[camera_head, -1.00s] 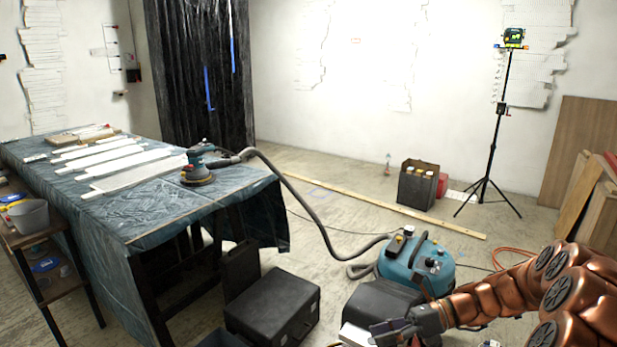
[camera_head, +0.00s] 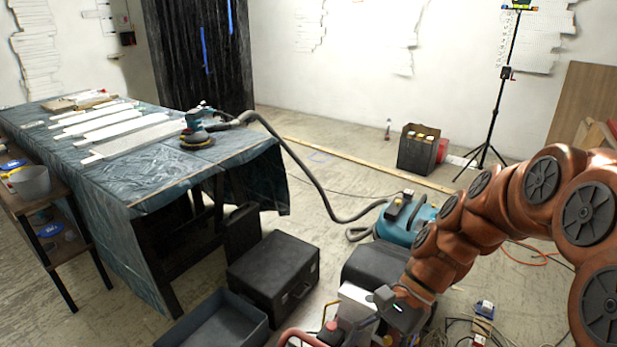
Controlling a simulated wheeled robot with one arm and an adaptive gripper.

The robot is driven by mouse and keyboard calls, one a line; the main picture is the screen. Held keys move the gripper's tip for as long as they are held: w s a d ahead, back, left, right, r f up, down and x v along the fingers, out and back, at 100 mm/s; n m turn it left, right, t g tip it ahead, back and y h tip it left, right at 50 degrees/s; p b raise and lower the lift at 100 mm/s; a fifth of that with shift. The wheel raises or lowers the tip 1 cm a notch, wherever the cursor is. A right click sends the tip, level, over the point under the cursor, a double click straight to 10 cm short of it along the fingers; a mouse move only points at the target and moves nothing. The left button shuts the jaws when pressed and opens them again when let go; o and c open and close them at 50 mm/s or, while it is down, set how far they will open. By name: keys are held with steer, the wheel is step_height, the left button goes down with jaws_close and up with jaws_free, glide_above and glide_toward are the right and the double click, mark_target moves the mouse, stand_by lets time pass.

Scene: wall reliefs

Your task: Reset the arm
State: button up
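My copper-coloured arm reaches in from the right edge and bends down towards the bottom middle of the head view. My gripper (camera_head: 388,318) is at the lower end of the arm, low over the floor clutter. Its fingers cannot be made out, so I cannot tell whether it is open or shut. No held object can be made out.
A covered table (camera_head: 180,165) with pale strips and a sander (camera_head: 196,132) stands at left. A black case (camera_head: 273,262), a grey bin (camera_head: 215,330) and a teal vacuum (camera_head: 408,218) stand on the floor. A tripod (camera_head: 497,110) is behind. Floor beyond the vacuum is fairly open.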

steer(key=s+d+n+t+h, duration=0.2)
steer(key=s+d+n+h, duration=0.55)
steer(key=s+n, duration=0.5)
step_height(320, 180, up, 15)
steer(key=m+t+p, duration=0.1)
steer(key=m+p, duration=0.1)
steer(key=p, duration=1.2)
steer(key=shift+d+r, duration=0.2)
steer(key=shift+d, duration=0.2)
steer(key=shift+f, duration=0.1)
